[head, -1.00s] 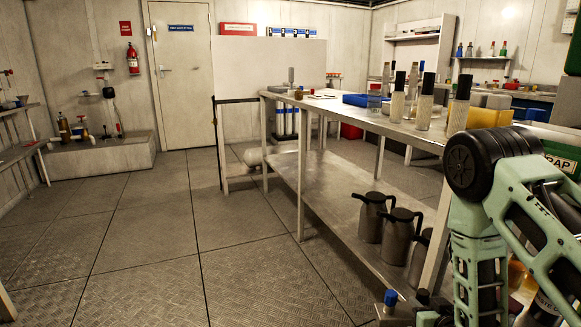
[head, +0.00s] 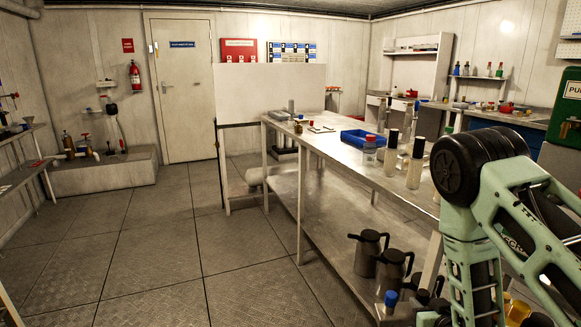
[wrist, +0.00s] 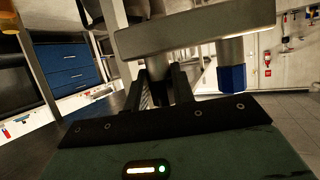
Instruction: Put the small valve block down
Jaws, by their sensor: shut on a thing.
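The small valve block (wrist: 200,36) is a grey metal block with a blue-capped stub (wrist: 231,78) hanging from it in the wrist view. My gripper (wrist: 163,78) is shut on it, with its dark fingers meeting the block's underside in that picture. In the head view the block (head: 386,313) shows at the bottom edge with its blue cap (head: 391,298) upright. It is held in front of the long steel bench (head: 345,151), apart from the bench top. My gripper's fingertips are hard to make out in the head view.
Open floor (head: 150,255) lies to the left.

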